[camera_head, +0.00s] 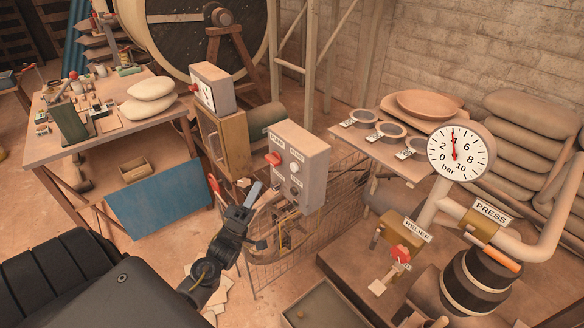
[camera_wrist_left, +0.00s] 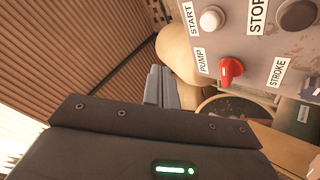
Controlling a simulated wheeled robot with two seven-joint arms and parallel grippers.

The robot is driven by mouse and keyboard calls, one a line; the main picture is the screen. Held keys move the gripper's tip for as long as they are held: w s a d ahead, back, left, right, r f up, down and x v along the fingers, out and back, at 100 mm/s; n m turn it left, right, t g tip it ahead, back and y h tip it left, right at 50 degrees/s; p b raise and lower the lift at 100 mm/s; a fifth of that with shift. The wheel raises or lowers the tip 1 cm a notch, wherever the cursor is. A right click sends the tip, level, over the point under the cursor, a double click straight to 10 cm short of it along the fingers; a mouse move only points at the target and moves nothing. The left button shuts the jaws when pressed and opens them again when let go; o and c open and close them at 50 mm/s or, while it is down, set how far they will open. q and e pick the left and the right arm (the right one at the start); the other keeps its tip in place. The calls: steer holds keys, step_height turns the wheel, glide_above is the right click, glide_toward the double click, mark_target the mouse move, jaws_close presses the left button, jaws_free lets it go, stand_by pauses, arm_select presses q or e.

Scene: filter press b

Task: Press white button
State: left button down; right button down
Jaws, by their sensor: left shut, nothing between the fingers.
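The grey control box (camera_head: 306,152) carries a white button (camera_head: 294,167) labelled START, beside a red knob. In the left wrist view the white button (camera_wrist_left: 212,19) is at the top. The red PUMP STROKE knob (camera_wrist_left: 230,70) and a grey STOP button (camera_wrist_left: 298,15) show there too. My left gripper (camera_head: 255,192) is shut and empty, left of and below the box's front in the head view. Its grey fingers (camera_wrist_left: 163,88) show in the wrist view, apart from the button. My right gripper is not in view.
A second grey box (camera_head: 214,88) with a red knob stands behind. A wire basket (camera_head: 262,250) is below the gripper. A pressure gauge (camera_head: 458,151) and a red-handled RELIEF valve (camera_head: 400,254) are at right. A workbench (camera_head: 60,150) stands at left.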

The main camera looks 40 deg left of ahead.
mark_target(294, 167)
arm_select(q)
steer(key=w+d+b, duration=0.2)
steer(key=w, duration=0.6)
steer(key=shift+w+d+b, duration=0.25)
steer(key=shift+b, duration=0.1)
stand_by(1.1)
stand_by(0.8)
steer(key=shift+w, duration=0.15)
steer(key=shift+w+d, duration=0.15)
steer(key=shift+w, duration=0.1)
